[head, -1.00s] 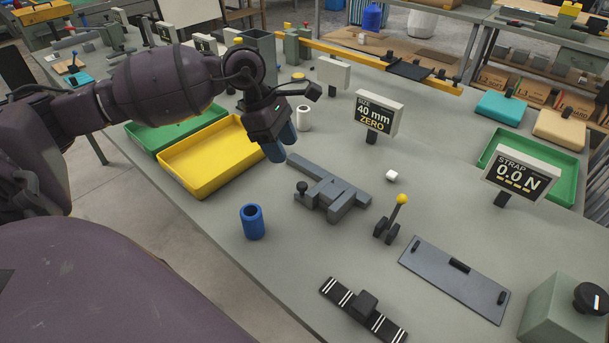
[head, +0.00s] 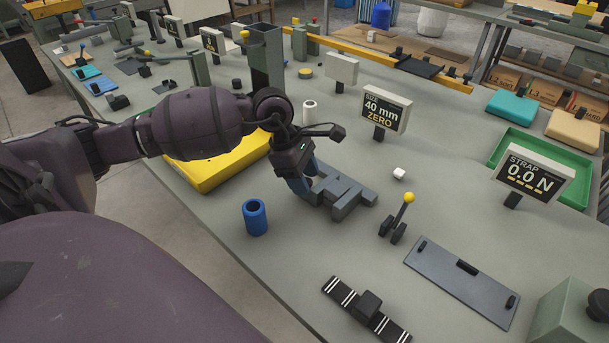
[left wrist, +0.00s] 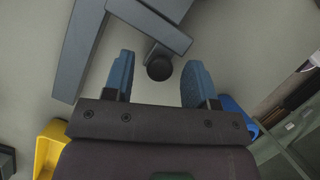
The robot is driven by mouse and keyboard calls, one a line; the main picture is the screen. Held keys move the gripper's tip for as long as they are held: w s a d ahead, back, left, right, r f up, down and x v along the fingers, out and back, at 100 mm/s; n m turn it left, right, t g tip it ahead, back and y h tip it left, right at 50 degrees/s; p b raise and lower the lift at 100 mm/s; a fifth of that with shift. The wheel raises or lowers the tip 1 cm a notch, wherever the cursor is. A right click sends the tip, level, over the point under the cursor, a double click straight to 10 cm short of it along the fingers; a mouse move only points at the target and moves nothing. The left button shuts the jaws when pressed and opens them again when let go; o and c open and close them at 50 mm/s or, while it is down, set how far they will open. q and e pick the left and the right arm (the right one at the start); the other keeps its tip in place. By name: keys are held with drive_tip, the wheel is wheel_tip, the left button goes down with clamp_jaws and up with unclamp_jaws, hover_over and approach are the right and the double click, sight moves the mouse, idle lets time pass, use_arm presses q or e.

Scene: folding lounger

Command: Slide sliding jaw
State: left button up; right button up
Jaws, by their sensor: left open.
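The grey measuring fixture (head: 350,199) lies on the bench, with bars that meet at right angles. Its round black knob (left wrist: 159,68) shows in the left wrist view, by a grey crossbar (left wrist: 150,24) that I take for the sliding jaw. A long grey beam (left wrist: 80,48) runs beside it on the left. My left gripper (head: 304,180) is open over the knob end of the fixture and hides the knob in the head view. In the left wrist view the knob appears between the two blue fingers, with gaps on both sides. My right gripper is not in view.
A size sign (head: 384,110) reads 40 mm ZERO behind the fixture. A blue cup (head: 255,218) stands in front on the left, and a yellow tray (head: 210,172) lies behind my arm. A yellow-knobbed lever (head: 400,218) stands to the right.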

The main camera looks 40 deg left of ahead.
use_arm(q)
clamp_jaws()
drive_tip(key=a, duration=0.3)
drive_tip(key=shift+w+a, duration=0.1)
drive_tip(key=shift+a, duration=0.75)
drive_tip(key=shift+r, duration=0.1)
drive_tip(key=shift+c, duration=1.5)
unclamp_jaws()
drive_tip(key=o, duration=0.3)
drive_tip(key=shift+w+d, duration=0.1)
drive_tip(key=shift+w, duration=0.1)
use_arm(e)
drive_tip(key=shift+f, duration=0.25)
use_arm(q)
drive_tip(key=shift+s, duration=0.1)
